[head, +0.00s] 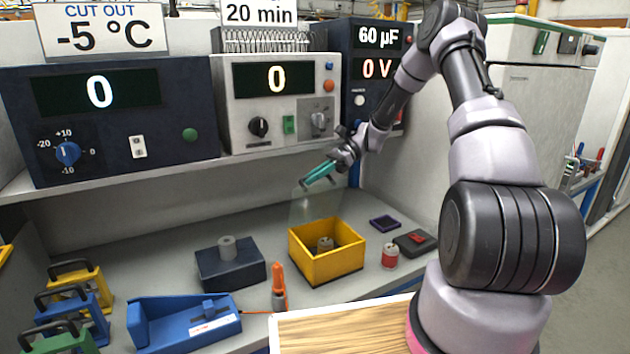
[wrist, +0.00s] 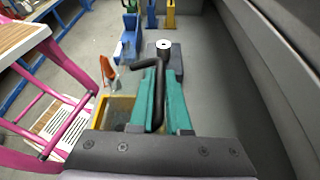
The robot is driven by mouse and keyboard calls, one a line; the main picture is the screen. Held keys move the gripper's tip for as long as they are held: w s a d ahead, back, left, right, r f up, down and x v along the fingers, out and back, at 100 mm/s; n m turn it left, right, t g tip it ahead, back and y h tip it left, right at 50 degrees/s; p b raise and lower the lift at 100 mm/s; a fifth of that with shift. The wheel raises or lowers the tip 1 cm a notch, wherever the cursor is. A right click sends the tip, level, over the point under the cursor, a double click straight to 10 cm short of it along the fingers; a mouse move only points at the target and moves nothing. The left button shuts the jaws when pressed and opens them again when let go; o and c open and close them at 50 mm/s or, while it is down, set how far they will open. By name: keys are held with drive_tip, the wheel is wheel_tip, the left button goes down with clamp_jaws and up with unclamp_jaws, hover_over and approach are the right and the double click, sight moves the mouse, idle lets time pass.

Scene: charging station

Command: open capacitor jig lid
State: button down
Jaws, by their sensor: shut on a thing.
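The capacitor jig is an open-topped yellow box (head: 327,268) on the bench, with a grey cylindrical part (head: 326,243) inside. Its clear lid (head: 318,208) stands raised, roughly upright, above the back of the box; it is faint. My gripper (head: 316,178) is above the box, at the lid's upper edge. In the wrist view its teal fingers (wrist: 158,95) are shut on a black bent handle (wrist: 159,72). The yellow box also shows in the wrist view (wrist: 117,104), partly hidden behind my gripper.
A dark block with a grey cylinder (head: 230,265) stands left of the box. An orange-handled tool (head: 279,288) is in front-left. A red can (head: 390,256), a black-and-red device (head: 414,242) and a small dark tray (head: 384,223) lie right. The instrument shelf (head: 180,160) overhangs behind.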

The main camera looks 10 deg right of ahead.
drive_tip(key=shift+w, duration=0.1)
idle(0.3)
drive_tip(key=c, duration=0.9)
unclamp_jaws()
drive_tip(key=shift+v, duration=3.8)
